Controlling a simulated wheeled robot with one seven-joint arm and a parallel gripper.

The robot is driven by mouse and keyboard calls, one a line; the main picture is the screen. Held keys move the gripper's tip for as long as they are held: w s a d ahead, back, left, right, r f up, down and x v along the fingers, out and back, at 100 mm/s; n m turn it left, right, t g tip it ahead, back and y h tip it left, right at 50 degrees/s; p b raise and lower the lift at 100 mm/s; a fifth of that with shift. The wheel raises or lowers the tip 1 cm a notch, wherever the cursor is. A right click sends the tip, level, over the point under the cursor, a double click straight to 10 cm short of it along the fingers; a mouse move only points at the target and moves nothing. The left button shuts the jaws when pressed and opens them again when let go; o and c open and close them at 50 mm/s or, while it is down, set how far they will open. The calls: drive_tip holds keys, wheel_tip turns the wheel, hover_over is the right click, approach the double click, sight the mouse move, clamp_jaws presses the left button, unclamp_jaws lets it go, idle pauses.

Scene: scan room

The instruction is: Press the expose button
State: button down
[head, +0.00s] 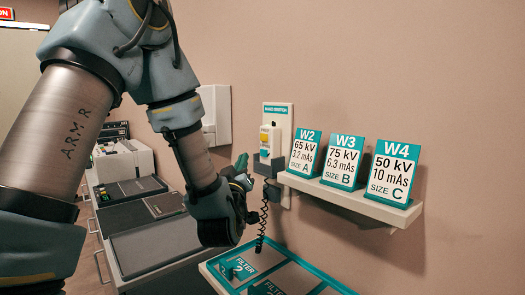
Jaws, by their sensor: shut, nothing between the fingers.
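My gripper (243,168) is shut and empty, just left of and slightly below the hand switch in the picture. I cannot tell the gap in depth between them.
A white wall shelf (350,203) right of the switch carries cards W2 (305,153), W3 (343,162) and W4 (393,172). Below is a teal-edged filter tray (318,278). Dark-topped counters (150,243) and a white machine (122,160) stand left.

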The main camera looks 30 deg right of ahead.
sight(260, 149)
drive_tip(key=shift+w+d+b, duration=0.2)
drive_tip(key=shift+d+b, duration=0.05)
drive_tip(key=shift+d, duration=0.6)
drive_tip(key=shift+w+d+b, duration=0.15)
drive_tip(key=shift+d+b, duration=0.05)
drive_tip(key=shift+d, duration=0.65)
drive_tip(key=shift+d, duration=0.1)
idle(0.7)
drive_tip(key=shift+d+b, duration=0.35)
drive_tip(key=shift+b, duration=0.05)
drive_tip(key=shift+w+d+b, duration=0.15)
drive_tip(key=shift+d+b, duration=0.15)
drive_tip(key=shift+d, duration=0.1)
idle(0.6)
drive_tip(key=shift+a, duration=0.1)
drive_tip(key=shift+a+b, duration=0.45)
drive_tip(key=shift+a, duration=0.3)
drive_tip(key=shift+s, duration=0.2)
